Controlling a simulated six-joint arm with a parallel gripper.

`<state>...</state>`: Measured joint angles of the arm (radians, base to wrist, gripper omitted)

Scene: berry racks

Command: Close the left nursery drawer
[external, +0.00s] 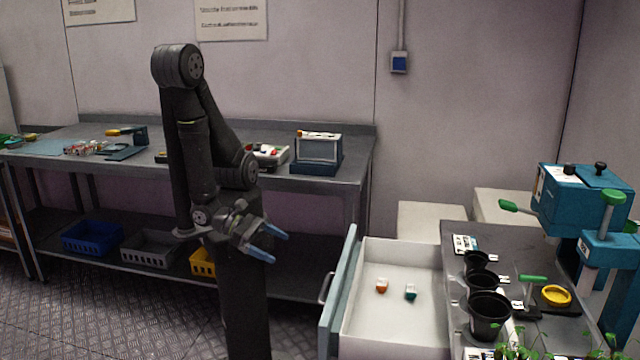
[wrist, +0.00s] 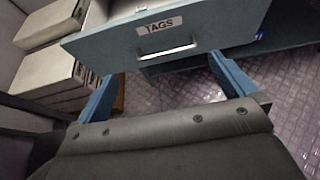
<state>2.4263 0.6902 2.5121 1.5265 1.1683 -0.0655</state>
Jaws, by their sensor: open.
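An open drawer (external: 372,330) with a white inside and a blue-grey front extends toward my arm in the external view. I cannot tell from any label whether it is the left one. In the wrist view its front (wrist: 225,25) bears a TAGS label and a metal handle (wrist: 168,50). The handle also shows in the external view (external: 325,288). My gripper (external: 279,246) is open and empty, left of and above the drawer front, apart from it. In the wrist view the blue fingers (wrist: 160,72) spread on either side of the handle, with no clear contact.
An orange item (external: 381,286) and a green item (external: 410,292) lie in the drawer. Right of it is a grey bench (external: 455,228) with black pots (external: 489,317) and a teal machine (external: 585,200). A long workbench (external: 225,140) stands behind my arm.

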